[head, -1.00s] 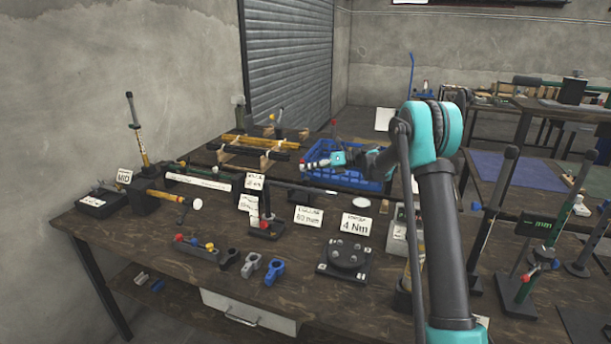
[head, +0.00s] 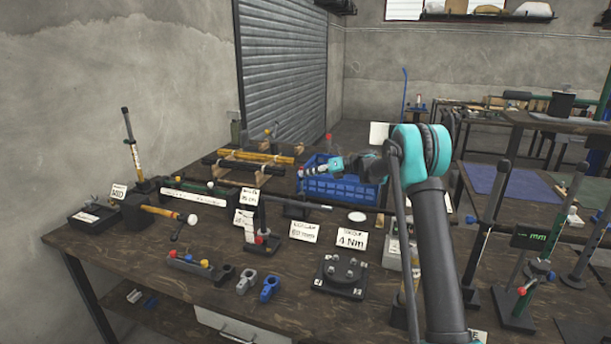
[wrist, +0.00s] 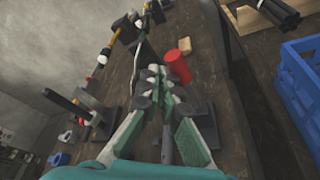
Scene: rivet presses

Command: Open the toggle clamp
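I cannot single out the toggle clamp with certainty. A thick red cylinder (wrist: 178,66), possibly a lever grip, stands just beyond and right of my fingertips in the wrist view. A small red tip (head: 328,138) shows behind my gripper in the head view. My gripper (head: 308,171) hangs over the back of the bench, in front of the blue crate. In the wrist view my gripper's fingertips (wrist: 156,72) are close together with nothing seen between them, and they look apart from the red cylinder. The foot of the red cylinder is hidden.
The blue crate (head: 372,192) is at the back right of the bench. A dark upright post (head: 262,214) with a red knob stands mid-bench. A yellow-handled tool (head: 160,211) lies left.

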